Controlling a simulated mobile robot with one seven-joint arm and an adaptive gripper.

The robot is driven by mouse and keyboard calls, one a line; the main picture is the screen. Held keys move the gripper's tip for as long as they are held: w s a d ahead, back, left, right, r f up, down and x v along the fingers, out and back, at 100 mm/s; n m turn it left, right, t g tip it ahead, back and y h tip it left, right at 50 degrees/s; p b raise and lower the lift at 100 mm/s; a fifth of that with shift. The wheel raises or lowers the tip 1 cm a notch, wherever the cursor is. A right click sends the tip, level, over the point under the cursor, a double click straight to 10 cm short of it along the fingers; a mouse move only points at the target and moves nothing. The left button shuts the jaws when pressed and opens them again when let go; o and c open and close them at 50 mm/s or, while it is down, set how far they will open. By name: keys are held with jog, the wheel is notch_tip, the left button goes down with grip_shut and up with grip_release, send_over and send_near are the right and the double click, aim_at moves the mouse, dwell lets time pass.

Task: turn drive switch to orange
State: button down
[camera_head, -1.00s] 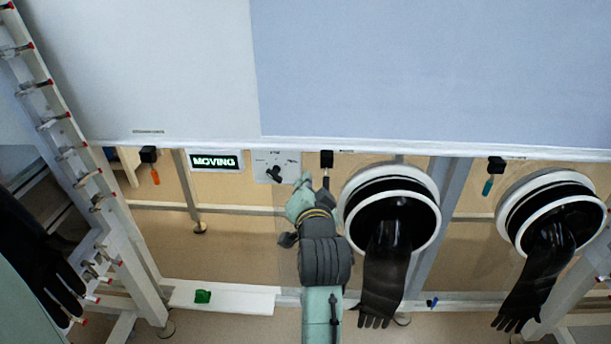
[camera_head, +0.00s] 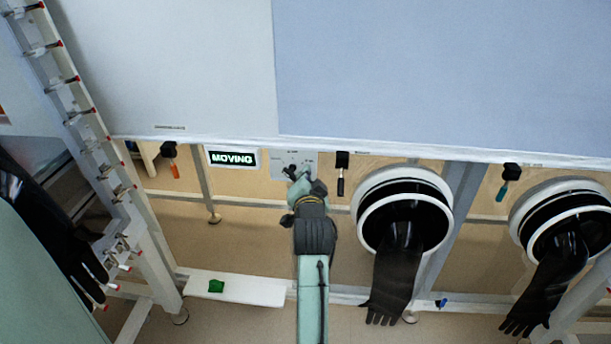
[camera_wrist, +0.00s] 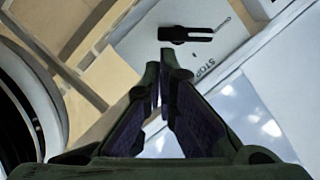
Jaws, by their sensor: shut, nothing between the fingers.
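The drive switch is a black lever knob on a pale plate (camera_head: 306,160), left of the middle in the head view. In the wrist view the knob (camera_wrist: 188,34) lies roughly crosswise in the picture, on a light panel (camera_wrist: 150,42) with the word STOP printed below it. My gripper (camera_head: 303,186) is in front of the plate's lower edge and partly covers it. In the wrist view my gripper's fingertips (camera_wrist: 165,78) are together and empty, just below the knob in the picture and apparently apart from it. I see no orange mark on the plate.
A sign reading MOVING (camera_head: 232,158) is left of the plate. Hanging handles are orange (camera_head: 174,170), black (camera_head: 340,187) and teal (camera_head: 502,190). A glove port (camera_head: 365,225) with a black glove (camera_head: 393,275) is close to my arm's right. A white shelf (camera_head: 255,292) holds a green item (camera_head: 216,286).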

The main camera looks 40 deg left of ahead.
jog(key=f+m+b, duration=0.1)
jog(key=m+y+b, duration=0.1)
jog(key=m+b, duration=0.1)
jog(key=shift+s+a+f, duration=0.1)
jog(key=shift+a+f, duration=0.05)
jog(key=shift+f, duration=0.25)
jog(key=shift+r, duration=0.1)
